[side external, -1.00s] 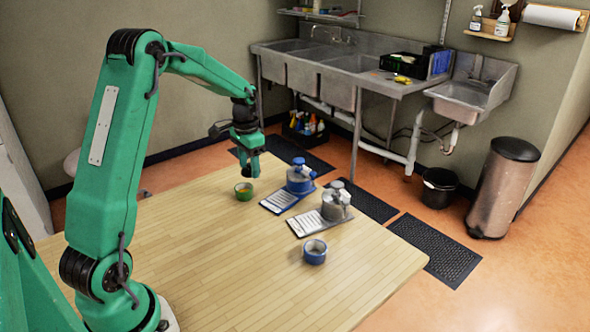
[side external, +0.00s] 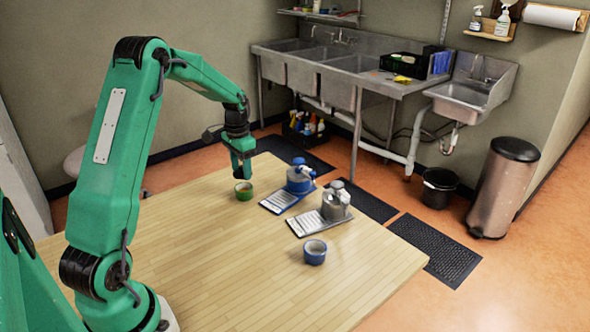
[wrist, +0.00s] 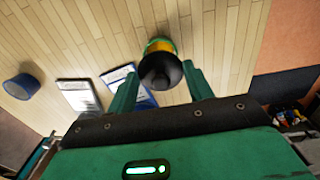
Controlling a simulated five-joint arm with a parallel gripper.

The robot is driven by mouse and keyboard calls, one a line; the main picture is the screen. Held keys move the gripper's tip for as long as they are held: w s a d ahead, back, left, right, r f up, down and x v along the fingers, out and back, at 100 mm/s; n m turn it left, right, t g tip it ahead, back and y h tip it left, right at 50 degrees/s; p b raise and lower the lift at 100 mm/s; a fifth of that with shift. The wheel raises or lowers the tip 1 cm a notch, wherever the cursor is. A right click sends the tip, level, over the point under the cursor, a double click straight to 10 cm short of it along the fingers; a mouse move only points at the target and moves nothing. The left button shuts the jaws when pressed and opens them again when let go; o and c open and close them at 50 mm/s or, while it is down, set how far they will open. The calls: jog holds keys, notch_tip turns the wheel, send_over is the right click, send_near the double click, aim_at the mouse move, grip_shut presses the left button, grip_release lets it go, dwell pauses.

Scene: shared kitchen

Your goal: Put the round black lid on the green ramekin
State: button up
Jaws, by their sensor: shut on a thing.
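The green ramekin (side external: 243,195) stands upright on the wooden table, with orange-yellow contents showing inside. My gripper (side external: 242,175) is just above it in the side view. In the wrist view, my gripper (wrist: 162,88) is shut on the round black lid (wrist: 160,70), which sits between the two green fingers. The lid overlaps the near part of the green ramekin (wrist: 155,42), whose far rim and contents show beyond it. The lid cannot be made out in the side view, and I cannot tell whether it touches the ramekin.
A blue ramekin (side external: 315,255) stands toward the front right. Two labelled flat cards lie right of the green ramekin, with a blue dispenser (side external: 299,178) and a grey dispenser (side external: 335,203) at their far ends. The near middle of the table (side external: 230,260) is clear.

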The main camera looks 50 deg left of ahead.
aim_at(241, 173)
jog(key=shift+f, duration=1.8)
jog(key=shift+f, duration=0.5)
dwell(0.5)
jog(key=o, duration=0.7)
jog(key=shift+c, duration=0.2)
jog(key=shift+r, duration=5.45)
